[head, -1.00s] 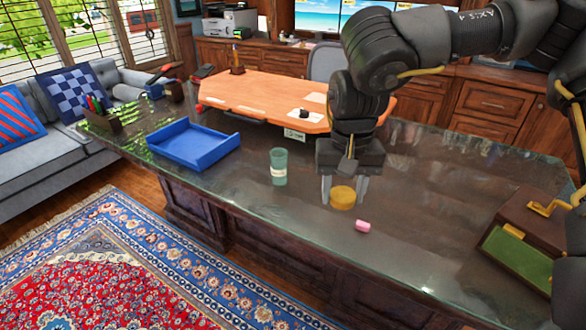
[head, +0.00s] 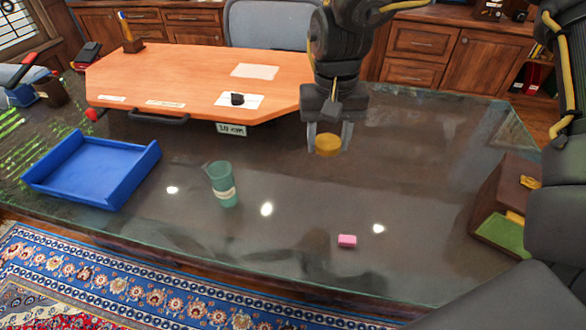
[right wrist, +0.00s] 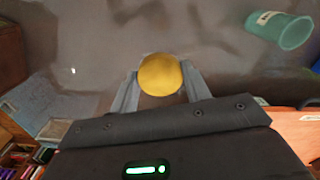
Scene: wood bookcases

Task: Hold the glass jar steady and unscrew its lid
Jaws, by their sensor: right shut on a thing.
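The teal glass jar (head: 224,187) with a pale label band stands on the glass-topped desk, left of my right gripper. Its top has no lid on it. My right gripper (head: 328,140) is shut on the round yellow lid (head: 328,146) and points down, apart from the jar. In the right wrist view the lid (right wrist: 160,74) sits between the two grey fingers (right wrist: 160,88), and the jar (right wrist: 283,30) is at the upper right. My left gripper is not in view, and nothing holds the jar.
A blue tray (head: 95,172) lies left of the jar. A pink eraser (head: 347,241) lies nearer the front edge. A brown wooden box with green inside (head: 505,205) is at the right. An orange wooden board (head: 190,80) is behind. Desk around the jar is clear.

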